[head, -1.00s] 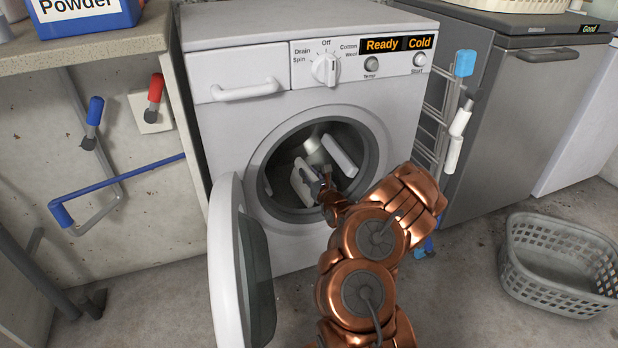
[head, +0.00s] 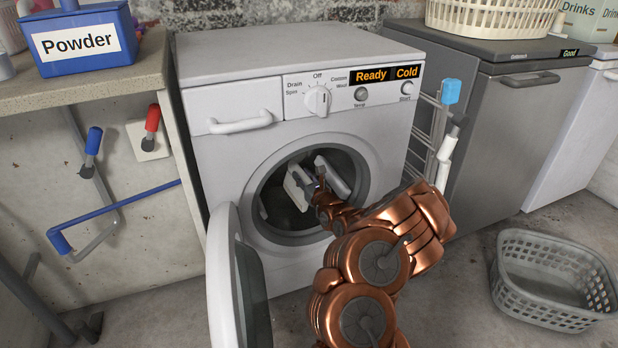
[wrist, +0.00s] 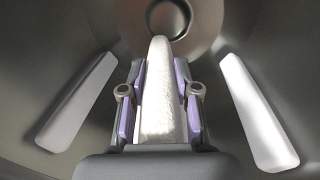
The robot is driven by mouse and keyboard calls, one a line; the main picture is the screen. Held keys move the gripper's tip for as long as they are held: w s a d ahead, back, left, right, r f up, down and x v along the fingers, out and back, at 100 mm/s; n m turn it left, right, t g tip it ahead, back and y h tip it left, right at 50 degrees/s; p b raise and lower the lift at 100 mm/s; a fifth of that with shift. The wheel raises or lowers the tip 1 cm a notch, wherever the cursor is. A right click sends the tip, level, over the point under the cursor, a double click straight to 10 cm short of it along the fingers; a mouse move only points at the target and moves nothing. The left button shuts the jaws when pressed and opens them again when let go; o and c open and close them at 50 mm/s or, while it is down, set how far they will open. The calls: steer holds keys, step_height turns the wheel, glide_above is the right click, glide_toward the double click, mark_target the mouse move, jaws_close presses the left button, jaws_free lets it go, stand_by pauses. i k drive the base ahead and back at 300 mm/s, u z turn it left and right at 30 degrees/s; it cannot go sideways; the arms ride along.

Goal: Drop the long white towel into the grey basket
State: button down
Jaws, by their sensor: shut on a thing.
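The long white towel (wrist: 160,95) is inside the washing machine drum, gripped lengthwise between the purple-padded fingers of my gripper (wrist: 161,108). The far end of the towel points toward the back of the drum. The grey basket (head: 530,297) stands on the floor at the right, apart from the machine, and looks empty.
The washing machine (head: 215,160) has its round door (head: 225,265) swung open to the left. White drum ribs flank the towel at left (wrist: 78,100) and right (wrist: 257,112). A rack (head: 425,130) and grey cabinet (head: 505,140) stand right of the machine. Floor before the basket is clear.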

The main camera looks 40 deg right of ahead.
mark_target(539, 287)
steer(key=k, duration=1.1)
